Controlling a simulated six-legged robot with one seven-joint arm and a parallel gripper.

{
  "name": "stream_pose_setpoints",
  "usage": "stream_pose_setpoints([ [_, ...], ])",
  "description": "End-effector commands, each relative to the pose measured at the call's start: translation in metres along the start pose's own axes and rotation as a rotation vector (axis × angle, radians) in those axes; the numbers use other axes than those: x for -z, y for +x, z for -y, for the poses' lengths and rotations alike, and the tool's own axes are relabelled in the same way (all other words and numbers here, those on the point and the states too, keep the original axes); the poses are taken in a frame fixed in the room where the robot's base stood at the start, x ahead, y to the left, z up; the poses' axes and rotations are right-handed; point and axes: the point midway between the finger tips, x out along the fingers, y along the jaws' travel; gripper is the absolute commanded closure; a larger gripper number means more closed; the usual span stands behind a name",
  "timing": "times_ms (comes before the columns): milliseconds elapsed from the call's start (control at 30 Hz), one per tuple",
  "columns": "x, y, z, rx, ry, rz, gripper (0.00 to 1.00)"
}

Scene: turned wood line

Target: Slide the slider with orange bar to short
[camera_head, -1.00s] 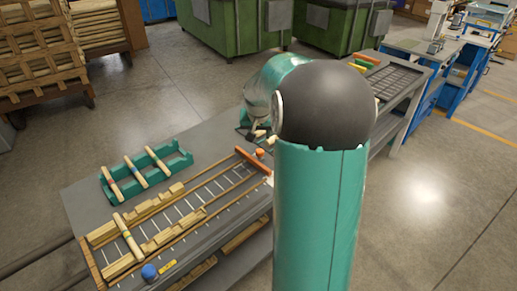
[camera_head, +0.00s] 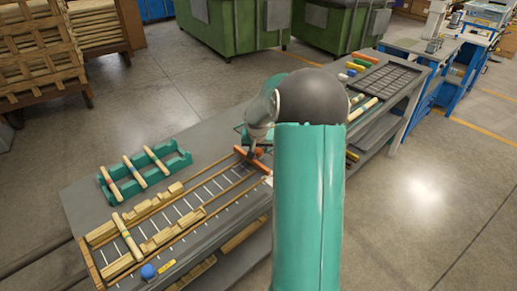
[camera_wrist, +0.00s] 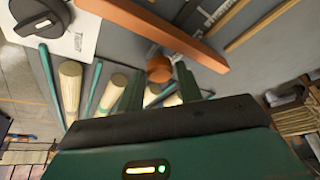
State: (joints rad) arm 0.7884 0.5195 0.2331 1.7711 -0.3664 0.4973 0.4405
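The orange bar (camera_head: 253,159) lies across the far right end of a long railed wooden fixture (camera_head: 180,222) in the head view. In the wrist view the orange bar (camera_wrist: 150,28) runs diagonally across the top, with a round orange knob (camera_wrist: 159,69) below it. My gripper (camera_wrist: 158,75) has its two dark green fingers apart, one on each side of the knob as seen. I cannot tell whether they touch it. In the head view my gripper (camera_head: 254,150) is right at the bar and hides the knob.
A green rack (camera_head: 146,175) with several dowels stands left of the fixture. A blue knob (camera_head: 148,271) is at the near end. A black dial (camera_wrist: 38,18) and several dowels (camera_wrist: 71,88) show in the wrist view. A dark tray (camera_head: 392,80) sits at the bench's far end.

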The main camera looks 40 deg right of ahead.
Motion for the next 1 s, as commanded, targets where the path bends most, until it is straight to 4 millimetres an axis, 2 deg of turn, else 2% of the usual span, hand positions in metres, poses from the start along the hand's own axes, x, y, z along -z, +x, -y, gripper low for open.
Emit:
stream_pose_setpoints([
  [33, 0.0, 0.0, 0.0, 0.0, 0.0, 0.0, 0.75],
  [167, 0.0, 0.0, 0.0, 0.0, 0.0, 0.0, 1.0],
  [367, -0.003, -0.001, 0.004, 0.0, -0.002, 0.001, 1.0],
  [733, -0.043, -0.018, 0.049, 0.001, -0.008, 0.002, 1.0],
  [1000, -0.056, -0.023, 0.061, 0.001, -0.001, 0.002, 1.0],
])
